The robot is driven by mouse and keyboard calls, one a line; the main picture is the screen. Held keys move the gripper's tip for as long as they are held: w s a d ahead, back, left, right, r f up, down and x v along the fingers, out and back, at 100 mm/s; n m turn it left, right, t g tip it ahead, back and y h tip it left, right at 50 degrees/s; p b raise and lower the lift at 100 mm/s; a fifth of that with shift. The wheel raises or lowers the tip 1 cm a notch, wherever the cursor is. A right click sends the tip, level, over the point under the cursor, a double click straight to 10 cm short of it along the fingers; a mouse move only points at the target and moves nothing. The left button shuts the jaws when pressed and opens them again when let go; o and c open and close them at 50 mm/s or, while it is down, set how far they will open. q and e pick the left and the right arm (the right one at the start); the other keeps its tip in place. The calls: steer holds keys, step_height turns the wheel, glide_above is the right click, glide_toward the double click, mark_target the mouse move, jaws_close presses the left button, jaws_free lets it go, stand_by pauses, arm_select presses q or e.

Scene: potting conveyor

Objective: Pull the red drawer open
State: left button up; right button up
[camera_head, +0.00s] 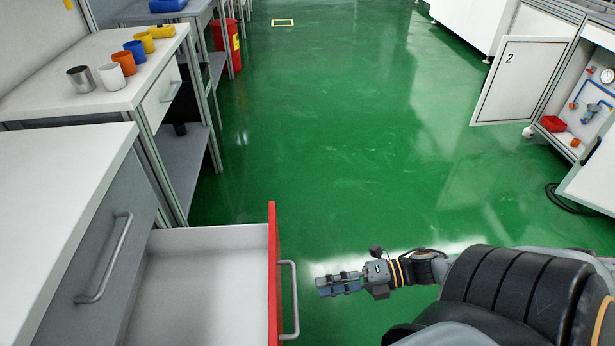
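The red drawer (273,285) stands pulled out from the grey and white cabinet at the lower left. Its red front faces right and carries a grey bar handle (292,300). The part of its white inside (205,290) that shows looks empty. My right gripper (322,286) is just right of the handle, apart from it in the picture, with its fingers pointing left. The fingers look close together, and I cannot tell whether they are open or shut. My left gripper is not in view.
A closed grey drawer with a handle (104,258) is beside the red drawer. A table (60,92) behind holds several cups. A red bin (230,45) stands farther back. An open panel marked 2 (515,85) is at the right. The green floor (350,150) between is clear.

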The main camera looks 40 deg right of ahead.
steer(key=v, duration=0.3)
steer(key=shift+s+d, duration=0.1)
steer(key=shift+d, duration=0.05)
stand_by(0.6)
